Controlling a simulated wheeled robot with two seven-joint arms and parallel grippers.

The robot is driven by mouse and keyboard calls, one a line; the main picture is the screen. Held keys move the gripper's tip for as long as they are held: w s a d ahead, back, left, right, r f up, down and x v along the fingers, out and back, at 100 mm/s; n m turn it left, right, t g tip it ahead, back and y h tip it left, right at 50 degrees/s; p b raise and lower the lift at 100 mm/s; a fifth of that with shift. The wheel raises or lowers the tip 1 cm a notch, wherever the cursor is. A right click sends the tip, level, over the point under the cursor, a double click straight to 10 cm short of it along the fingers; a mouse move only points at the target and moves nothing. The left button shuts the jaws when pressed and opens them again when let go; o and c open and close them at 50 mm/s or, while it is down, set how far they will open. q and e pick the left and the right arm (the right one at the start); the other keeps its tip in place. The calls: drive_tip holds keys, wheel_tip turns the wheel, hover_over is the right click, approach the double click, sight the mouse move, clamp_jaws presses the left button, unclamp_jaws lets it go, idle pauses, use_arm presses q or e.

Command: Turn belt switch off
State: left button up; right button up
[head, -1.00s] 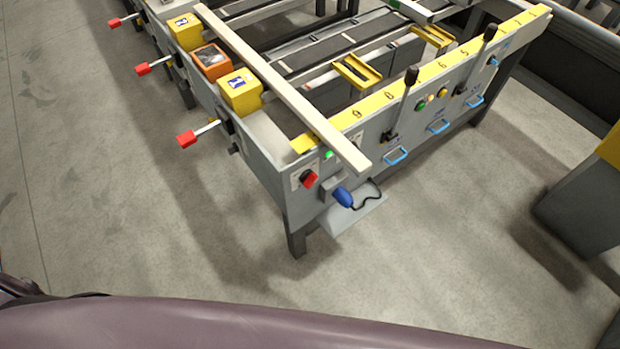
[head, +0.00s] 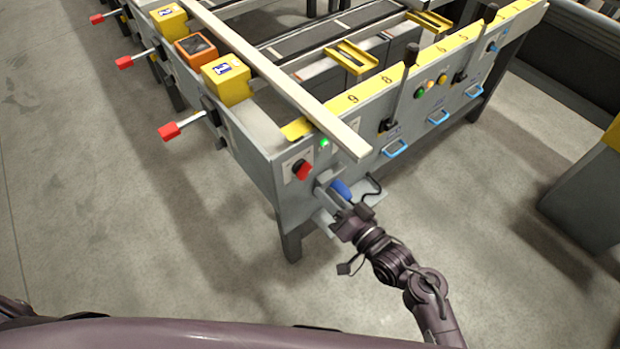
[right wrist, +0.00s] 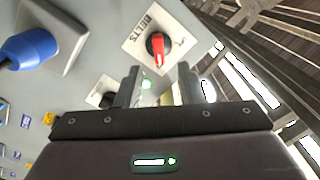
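The belt switch (head: 303,171) is a red knob on a dark round base, on a white plate at the near left end of the table's front panel. In the right wrist view the red switch (right wrist: 157,48) stands beside the printed word BELTS. My right gripper (head: 328,203) is just below and right of the switch in the head view, apart from it. Its two dark fingers (right wrist: 160,76) are spread with the switch beyond their tips and nothing gripped. The knob's exact setting is hard to tell. My left gripper is not in view.
A blue handheld device (head: 341,188) sits in a holder right beside my right gripper; it shows in the right wrist view (right wrist: 30,47). A green light (head: 324,143) is above the switch. A pale beam (head: 290,88) overhangs the panel. The floor in front is clear.

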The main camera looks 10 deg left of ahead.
sight(308, 174)
drive_tip(key=x, duration=0.7)
drive_tip(key=shift+w+f, duration=0.1)
drive_tip(key=shift+c, duration=0.3)
clamp_jaws()
